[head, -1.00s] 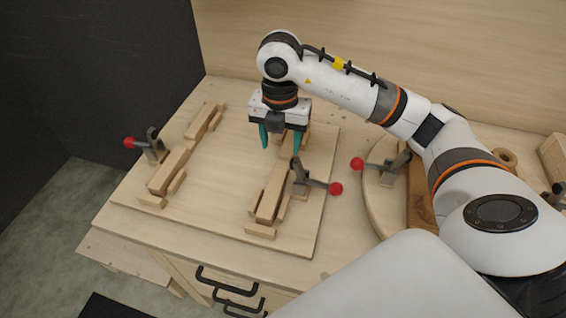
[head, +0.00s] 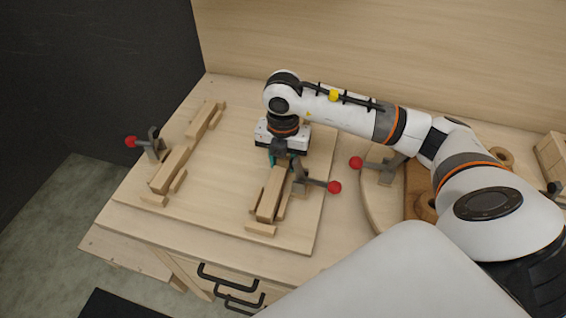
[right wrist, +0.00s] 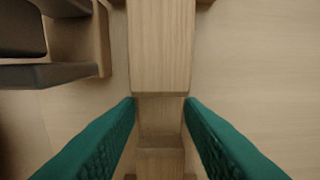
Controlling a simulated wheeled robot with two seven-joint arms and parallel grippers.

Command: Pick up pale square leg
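A pale square leg (head: 272,192) lies along the right-hand fixture on the board, between small wooden blocks. A similar pale square piece (head: 169,169) lies in the left-hand fixture. My right gripper (head: 284,162) is low over the far end of the right-hand leg, its teal fingers pointing down and partly hidden. In the right wrist view the fingers (right wrist: 160,102) are apart, one on each side of the pale wood (right wrist: 160,45), with their tips close to its sides. Firm contact cannot be made out. My left gripper is out of view.
A red-knobbed clamp (head: 312,182) stands close right of the leg, and another (head: 150,146) is by the left piece. The wooden board (head: 222,190) is bare between the fixtures. A round board (head: 375,205) with a third clamp lies to the right.

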